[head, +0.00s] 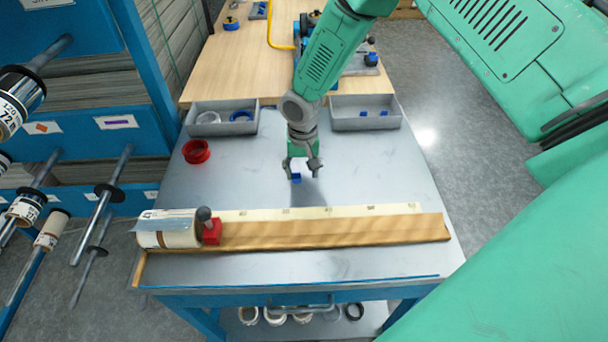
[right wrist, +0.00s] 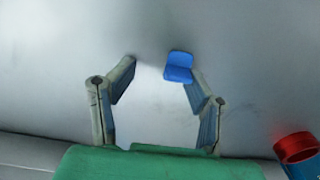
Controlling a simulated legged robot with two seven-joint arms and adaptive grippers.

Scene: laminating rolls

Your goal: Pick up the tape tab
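The tape tab (head: 296,178) is a small blue piece at the grey table's middle. In the right wrist view the tab (right wrist: 179,66) appears at the tip of the right-hand finger, slightly inward of it. My right gripper (head: 301,170) points down over the table around the tab. In the right wrist view the gripper (right wrist: 163,78) has its fingers wide apart, with bare table between them. I cannot tell whether the finger touches the tab. My left gripper is not in view.
A red tape ring (head: 196,151) lies left of the gripper. Two grey trays (head: 222,131) (head: 365,126) stand behind, holding tape rings and blue pieces. In front lie a long wooden board (head: 330,231), a white roll (head: 168,236) and a red block with a knob (head: 212,232).

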